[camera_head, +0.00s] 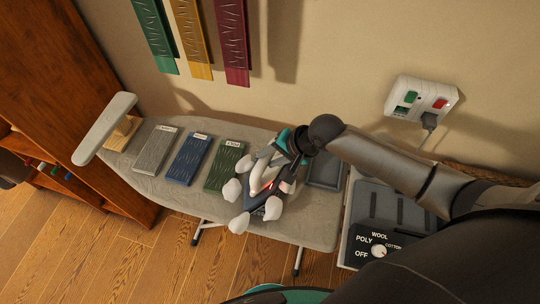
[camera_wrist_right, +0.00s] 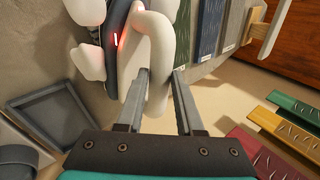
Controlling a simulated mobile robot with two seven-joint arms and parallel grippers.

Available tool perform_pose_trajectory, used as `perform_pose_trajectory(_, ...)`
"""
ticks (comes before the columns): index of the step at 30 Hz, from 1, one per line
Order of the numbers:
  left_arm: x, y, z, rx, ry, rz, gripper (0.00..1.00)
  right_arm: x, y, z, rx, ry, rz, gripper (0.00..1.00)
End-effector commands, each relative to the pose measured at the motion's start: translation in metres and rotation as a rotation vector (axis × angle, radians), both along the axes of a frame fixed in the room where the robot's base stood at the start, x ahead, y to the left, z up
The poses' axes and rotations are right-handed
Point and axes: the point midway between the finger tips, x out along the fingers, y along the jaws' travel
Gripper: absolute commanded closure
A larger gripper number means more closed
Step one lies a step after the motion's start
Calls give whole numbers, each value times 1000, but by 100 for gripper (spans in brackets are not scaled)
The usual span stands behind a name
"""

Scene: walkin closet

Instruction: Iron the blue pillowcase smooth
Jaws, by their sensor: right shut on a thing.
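The blue pillowcase (camera_head: 188,160) lies flat on the grey ironing board (camera_head: 290,228), between a grey cloth and a green one, with crease-like marks on it. It also shows in the wrist view (camera_wrist_right: 208,28). My right gripper (camera_head: 291,143) is shut on the handle of the iron (camera_head: 262,179), right of the green cloth. In the wrist view the iron (camera_wrist_right: 120,55) has a red light lit, and my fingers (camera_wrist_right: 162,72) are at its pale handle. White rounded puffs surround the iron and partly hide its sole. My left gripper is not in view.
The grey cloth (camera_head: 156,149) and green cloth (camera_head: 225,166) flank the blue one. A dark frame (camera_head: 325,172) lies at the board's right. A dial panel (camera_head: 378,250) reads OFF, POLY, WOOL, COTTON. A wall socket (camera_head: 421,98) holds a plug. A padded arm (camera_head: 104,128) stands left.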

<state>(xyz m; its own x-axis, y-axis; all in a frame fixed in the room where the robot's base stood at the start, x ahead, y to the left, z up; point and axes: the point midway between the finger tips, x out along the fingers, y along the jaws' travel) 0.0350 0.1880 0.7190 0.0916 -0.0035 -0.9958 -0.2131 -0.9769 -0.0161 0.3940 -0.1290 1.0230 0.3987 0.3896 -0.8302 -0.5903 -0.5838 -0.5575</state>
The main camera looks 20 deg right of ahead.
Motion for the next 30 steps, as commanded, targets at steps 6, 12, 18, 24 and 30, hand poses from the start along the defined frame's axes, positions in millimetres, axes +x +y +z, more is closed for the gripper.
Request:
perform_pose_trajectory(6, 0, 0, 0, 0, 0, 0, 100, -1, 1, -1, 0, 4, 1, 100)
perform_pose_trajectory(12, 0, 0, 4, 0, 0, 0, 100, -2, 0, 2, -1, 5, 1, 100)
perform_pose_trajectory(18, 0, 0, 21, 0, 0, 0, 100, -1, 1, 17, 2, 2, -1, 100)
perform_pose_trajectory(24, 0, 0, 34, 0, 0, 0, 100, 1, 1, 32, 4, -5, 1, 100)
perform_pose_trajectory(30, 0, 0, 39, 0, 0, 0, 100, 2, 1, 48, 4, -7, 0, 100)
